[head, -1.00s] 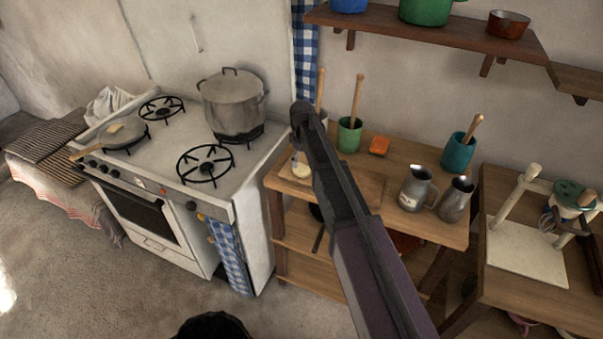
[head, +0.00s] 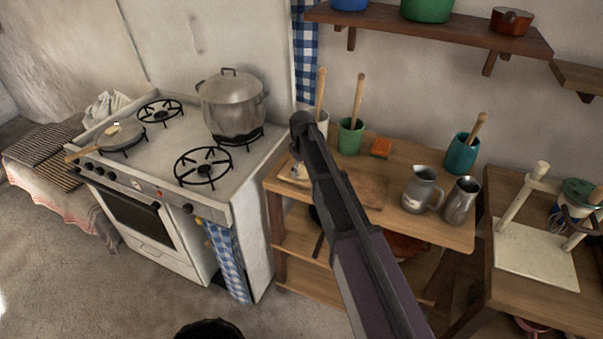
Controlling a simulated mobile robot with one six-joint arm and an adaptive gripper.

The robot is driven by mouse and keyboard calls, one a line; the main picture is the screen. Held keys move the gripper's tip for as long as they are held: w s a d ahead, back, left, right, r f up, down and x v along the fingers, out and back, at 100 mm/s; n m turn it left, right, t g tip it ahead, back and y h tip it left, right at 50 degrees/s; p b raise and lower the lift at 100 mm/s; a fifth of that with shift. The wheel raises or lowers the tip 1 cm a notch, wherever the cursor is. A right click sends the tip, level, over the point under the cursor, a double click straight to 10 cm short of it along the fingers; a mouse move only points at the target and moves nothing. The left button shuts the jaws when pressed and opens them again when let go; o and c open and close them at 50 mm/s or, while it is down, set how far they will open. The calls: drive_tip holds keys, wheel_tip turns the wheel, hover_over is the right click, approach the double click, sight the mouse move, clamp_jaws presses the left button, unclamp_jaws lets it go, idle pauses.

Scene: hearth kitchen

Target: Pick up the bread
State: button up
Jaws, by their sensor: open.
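I cannot make out the bread for certain. A small pale, yellowish piece (head: 301,171) lies on a wooden board (head: 368,187) on the wooden table, partly hidden by my arm. Another small pale piece (head: 113,129) lies in the frying pan (head: 128,138) on the stove's left side. Either is too small to name. My arm rises from the bottom of the head view across the table, and its dark upper end is in front of the board's left part. My gripper's fingers do not show.
The stove (head: 157,184) carries a large lidded pot (head: 232,103). On the table stand a green cup (head: 350,138), an orange block (head: 381,147), a teal cup (head: 461,154) and two metal jugs (head: 421,190) (head: 461,199). A shelf (head: 440,33) hangs above. Floor is clear in front of the stove.

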sight(302, 170)
drive_tip(key=c, duration=0.7)
drive_tip(key=shift+r, duration=0.15)
wheel_tip(302, 170, up, 3)
drive_tip(key=p, duration=0.3)
drive_tip(key=shift+r+p, duration=0.2)
drive_tip(key=shift+p, duration=0.1)
drive_tip(key=s+a, duration=0.3)
drive_tip(key=a, duration=0.1)
drive_tip(key=s+a+r+p, duration=0.1)
drive_tip(key=s+a, duration=0.2)
drive_tip(key=a, duration=0.1)
drive_tip(key=s+a, duration=0.4)
drive_tip(key=shift+s+a+r, duration=0.1)
drive_tip(key=shift+a+r, duration=0.05)
